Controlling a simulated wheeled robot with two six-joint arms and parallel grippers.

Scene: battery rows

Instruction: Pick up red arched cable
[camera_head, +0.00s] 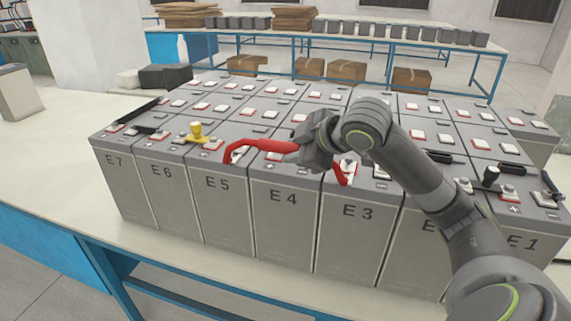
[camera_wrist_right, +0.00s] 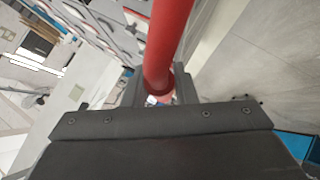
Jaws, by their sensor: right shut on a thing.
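The red arched cable (camera_head: 262,146) spans the front of the battery block in the head view. Its left end bends down near the top of E5 and its right end bends down near the top of E3. My right gripper (camera_head: 300,152) is shut on the middle of the cable; its fingers are partly hidden by the wrist. In the right wrist view the red cable (camera_wrist_right: 167,45) runs up from between the jaws of my right gripper (camera_wrist_right: 158,97). I cannot tell whether the cable ends touch the terminals. My left gripper is not in view.
Grey batteries (camera_head: 280,215) marked E1 to E7 stand in rows on a table (camera_head: 60,190). A loose battery (camera_head: 18,92) stands at left. Bare table lies at front left.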

